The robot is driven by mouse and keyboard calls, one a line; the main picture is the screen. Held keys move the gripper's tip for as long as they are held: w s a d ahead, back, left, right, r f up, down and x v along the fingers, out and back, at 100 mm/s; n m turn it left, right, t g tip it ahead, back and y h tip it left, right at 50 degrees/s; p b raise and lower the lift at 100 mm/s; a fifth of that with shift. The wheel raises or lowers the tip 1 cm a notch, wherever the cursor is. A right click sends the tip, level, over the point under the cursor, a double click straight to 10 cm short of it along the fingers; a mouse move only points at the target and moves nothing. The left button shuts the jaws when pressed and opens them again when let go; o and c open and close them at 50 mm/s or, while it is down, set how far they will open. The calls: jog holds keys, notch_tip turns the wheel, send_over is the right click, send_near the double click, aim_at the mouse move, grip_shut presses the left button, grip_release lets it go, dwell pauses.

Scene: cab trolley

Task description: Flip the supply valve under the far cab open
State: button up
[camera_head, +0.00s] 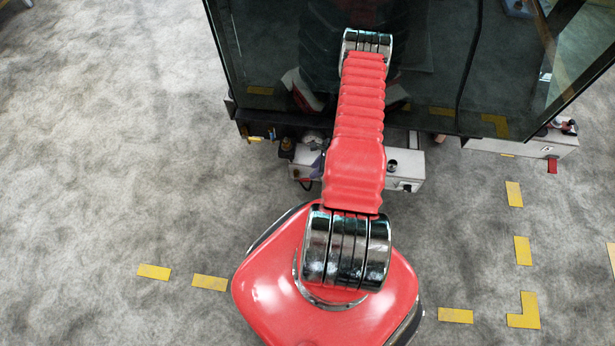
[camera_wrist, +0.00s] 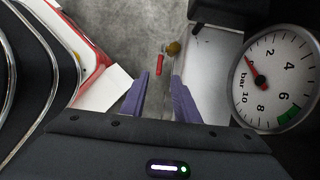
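The cab (camera_head: 420,60) with dark glass stands at the top of the head view. Under its edge is a pale box (camera_head: 404,165), partly hidden by my arm. In the wrist view a small red lever (camera_wrist: 159,65) shows just beyond the gap between my fingertips, with a brass-coloured part (camera_wrist: 173,48) beside it. My gripper (camera_wrist: 160,82) has two purple fingers spread apart, with nothing between them. The lever appears apart from both fingers. In the head view only a bit of purple finger (camera_head: 317,166) shows left of my arm.
A round pressure gauge (camera_wrist: 276,79) stands close to my gripper's right in the wrist view; its red needle points to the upper left. Another pale box (camera_head: 525,146) with a red piece (camera_head: 552,165) is at the right. Yellow floor marks (camera_head: 153,271) lie on open grey floor.

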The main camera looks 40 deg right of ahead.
aim_at(305, 179)
jog(key=shift+x, duration=4.6)
jog(key=shift+w, duration=0.1)
grip_shut()
jog(key=shift+d, duration=0.1)
